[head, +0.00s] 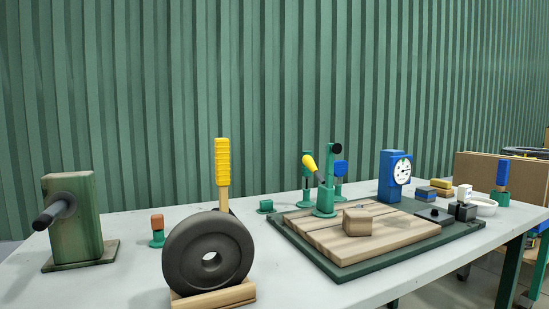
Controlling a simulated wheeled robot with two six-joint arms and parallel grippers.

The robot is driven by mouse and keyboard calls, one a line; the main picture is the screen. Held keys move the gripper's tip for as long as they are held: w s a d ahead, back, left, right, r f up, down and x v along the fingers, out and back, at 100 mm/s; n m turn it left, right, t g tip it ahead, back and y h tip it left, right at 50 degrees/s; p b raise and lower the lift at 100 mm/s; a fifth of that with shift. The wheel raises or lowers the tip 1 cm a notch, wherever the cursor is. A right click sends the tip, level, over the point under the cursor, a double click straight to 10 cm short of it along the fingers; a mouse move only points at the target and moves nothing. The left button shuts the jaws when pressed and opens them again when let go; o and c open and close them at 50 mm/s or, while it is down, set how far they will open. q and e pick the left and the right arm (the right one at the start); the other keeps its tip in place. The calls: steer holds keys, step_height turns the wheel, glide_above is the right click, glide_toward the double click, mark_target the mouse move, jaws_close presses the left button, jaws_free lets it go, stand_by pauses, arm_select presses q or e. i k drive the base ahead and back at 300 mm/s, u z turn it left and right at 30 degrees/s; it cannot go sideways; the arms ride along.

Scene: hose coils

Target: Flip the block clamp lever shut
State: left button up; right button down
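A green clamp (326,200) stands at the back of a slatted wooden board. Its lever has a yellow grip (309,162) that tilts up and to the left. A green arm with a black round tip (336,148) stands upright on the clamp, raised clear of the board. A wooden block (357,223) sits on the board just in front of the clamp, with nothing pressing on it. Neither of my grippers shows in the head view.
The board (385,240) lies on a dark green base (330,270). To the left are a black wheel (180,255) in a wooden cradle, an upright yellow handle (222,163) behind it, and a green post (75,220) with a dark peg. A blue gauge (390,178) stands behind the board.

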mark_target(308, 160)
steer(key=u, duration=1.95)
steer(key=k, duration=1.1)
steer(key=z, duration=1.4)
steer(key=i, duration=0.5)
steer(key=u, duration=0.05)
